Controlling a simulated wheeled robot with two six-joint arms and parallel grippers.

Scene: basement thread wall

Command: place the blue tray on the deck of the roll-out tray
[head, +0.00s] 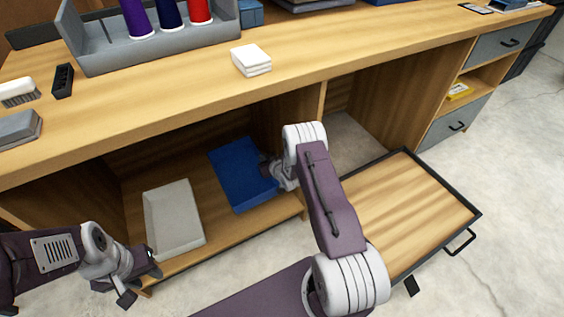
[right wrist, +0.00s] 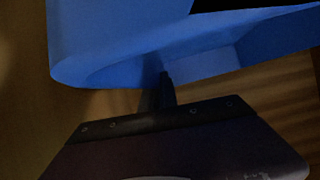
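The blue tray (head: 238,178) is on the low shelf inside the bench, right of a pale grey tray (head: 174,218). It fills the top of the right wrist view (right wrist: 110,40). My right gripper (head: 268,169) is at the blue tray's right edge. A dark finger (right wrist: 160,92) overlaps its wall; whether the fingers are closed on it cannot be told. The roll-out tray (head: 410,208) is pulled out at the right, with a bare wooden deck and black rim. My left gripper (head: 141,283) is open and empty, in front of the grey tray.
The bench top (head: 330,62) overhangs the shelf. An upright divider (head: 303,115) stands between the shelf bay and the roll-out tray's bay. A grey spool rack (head: 150,47) and white stacked pads (head: 251,60) stand on top. My right arm partly covers the roll-out tray's left side.

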